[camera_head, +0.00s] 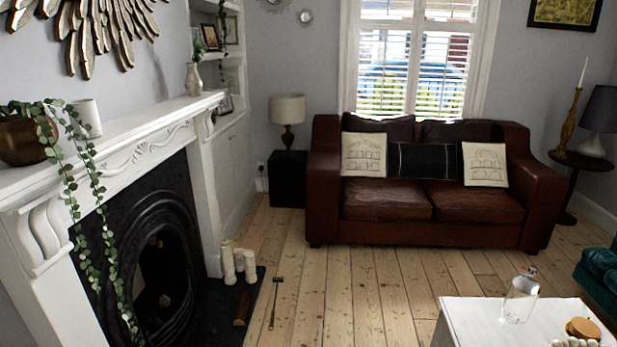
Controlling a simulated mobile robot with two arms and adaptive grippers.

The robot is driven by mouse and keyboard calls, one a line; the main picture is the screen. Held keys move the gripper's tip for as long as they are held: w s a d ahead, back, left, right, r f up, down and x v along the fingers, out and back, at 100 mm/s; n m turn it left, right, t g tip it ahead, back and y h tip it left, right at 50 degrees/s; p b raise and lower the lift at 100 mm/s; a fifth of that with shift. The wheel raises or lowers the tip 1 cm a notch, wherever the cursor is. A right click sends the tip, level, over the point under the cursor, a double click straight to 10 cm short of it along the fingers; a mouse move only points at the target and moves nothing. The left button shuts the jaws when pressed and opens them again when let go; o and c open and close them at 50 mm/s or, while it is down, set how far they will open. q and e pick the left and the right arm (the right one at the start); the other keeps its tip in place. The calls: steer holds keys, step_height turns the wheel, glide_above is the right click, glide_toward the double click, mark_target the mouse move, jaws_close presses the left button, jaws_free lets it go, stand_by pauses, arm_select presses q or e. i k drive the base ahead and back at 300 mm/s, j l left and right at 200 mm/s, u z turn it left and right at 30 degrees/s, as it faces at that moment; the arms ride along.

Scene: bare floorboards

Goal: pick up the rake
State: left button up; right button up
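A thin, long-handled tool that looks like the rake (274,303) is on the floorboards just right of the dark hearth. Its darker head is at the far end and its handle points toward me. It is too small to make out its tines. Neither of my grippers shows in the head view.
A white fireplace (120,160) with a dark hearth (222,315) is at left. White candles (238,264) and a brown block (242,308) are by the rake. A white table (480,322) with a glass bottle (520,297) is at front right. A brown sofa (420,232) stands behind. The floor between is clear.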

mark_target(272, 319)
steer(key=i, duration=1.75)
steer(key=i+u, duration=0.1)
steer(key=i, duration=0.45)
steer(key=i+l+u, duration=0.1)
steer(key=i, duration=0.45)
steer(key=i+l, duration=0.15)
steer(key=i, duration=0.4)
steer(key=i+u, duration=0.15)
steer(key=u, duration=0.2)
